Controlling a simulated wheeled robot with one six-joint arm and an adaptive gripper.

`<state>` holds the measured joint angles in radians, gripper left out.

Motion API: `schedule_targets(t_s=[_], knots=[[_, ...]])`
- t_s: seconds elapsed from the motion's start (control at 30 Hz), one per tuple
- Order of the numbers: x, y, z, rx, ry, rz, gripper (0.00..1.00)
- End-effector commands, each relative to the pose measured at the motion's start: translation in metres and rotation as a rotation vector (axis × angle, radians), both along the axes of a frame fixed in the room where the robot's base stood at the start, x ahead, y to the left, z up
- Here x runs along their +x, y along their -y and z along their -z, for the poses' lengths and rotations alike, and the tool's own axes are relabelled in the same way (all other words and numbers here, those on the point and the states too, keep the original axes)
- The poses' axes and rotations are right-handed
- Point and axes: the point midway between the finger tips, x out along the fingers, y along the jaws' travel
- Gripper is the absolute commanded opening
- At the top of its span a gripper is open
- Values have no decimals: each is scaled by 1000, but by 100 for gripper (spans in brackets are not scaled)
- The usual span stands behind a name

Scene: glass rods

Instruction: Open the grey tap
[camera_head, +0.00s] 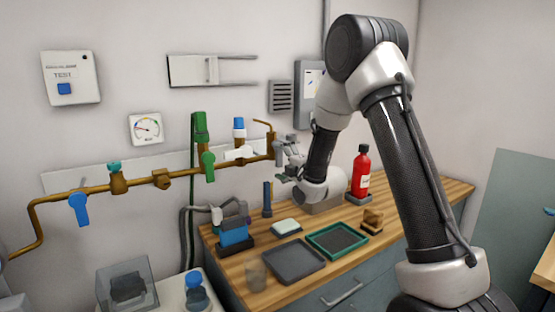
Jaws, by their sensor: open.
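The grey tap (278,150) is at the right end of the brass pipe on the wall, with a grey lever that appears to hang down. A thin curved brass spout rises by it. My gripper (286,165) is open, right at the tap and close to its lever. The fingers are small and partly overlap the tap in view, so I cannot tell whether they touch the lever or stand around it.
The brass pipe (140,181) also carries a blue lever (80,208), a green lever (208,166) and a white handle (239,153). Below on the wooden counter (240,265) stand a red bottle (361,172), a dark grey tray (294,261) and a green-rimmed tray (338,241).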

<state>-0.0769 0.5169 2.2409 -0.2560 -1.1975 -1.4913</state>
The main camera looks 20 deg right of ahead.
Motion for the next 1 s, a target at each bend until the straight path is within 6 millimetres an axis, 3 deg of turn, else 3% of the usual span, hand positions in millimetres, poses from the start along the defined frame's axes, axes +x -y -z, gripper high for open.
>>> schedule_targets(t_s=[0.2, 0.4, 1.0], knots=[[-48, 16, 0, 0, -1, 1, 93], [-75, 25, 0, -1, 0, 2, 93], [-82, 27, 0, -1, 0, 0, 93]])
